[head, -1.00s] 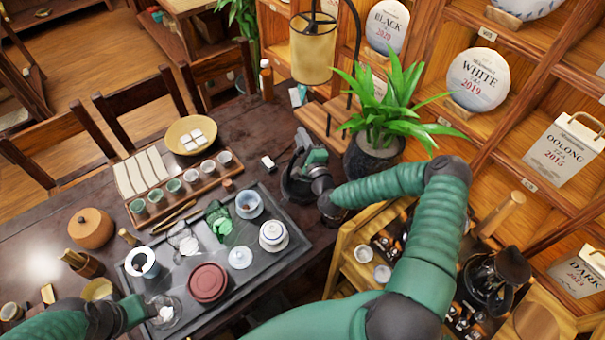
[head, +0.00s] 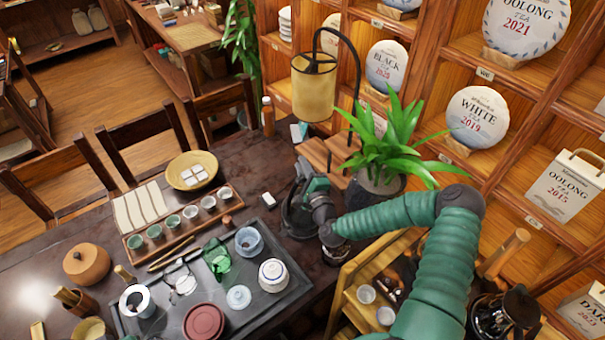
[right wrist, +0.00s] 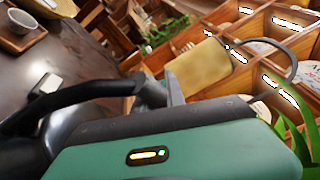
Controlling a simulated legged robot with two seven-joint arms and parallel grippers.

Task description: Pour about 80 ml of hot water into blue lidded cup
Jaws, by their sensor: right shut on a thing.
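A dark kettle (head: 296,222) stands on the table right of the tea tray in the head view. My right gripper (head: 313,188) is shut on its handle; in the right wrist view the black curved handle (right wrist: 85,92) runs from the left to my gripper. A light blue cup (head: 249,243) stands uncovered on the tray, with a pale blue lid (head: 238,298) lying apart below it. A white cup with a blue pattern (head: 273,275) has its lid on. The water inside the kettle is hidden. My left gripper is out of the frame.
The dark tray (head: 283,307) also bears a green glass piece (head: 216,258), a clear glass vessel (head: 182,283), a white pitcher (head: 137,300) and a red-brown pot (head: 204,322). A potted plant (head: 383,150) and lamp (head: 313,90) stand behind the kettle.

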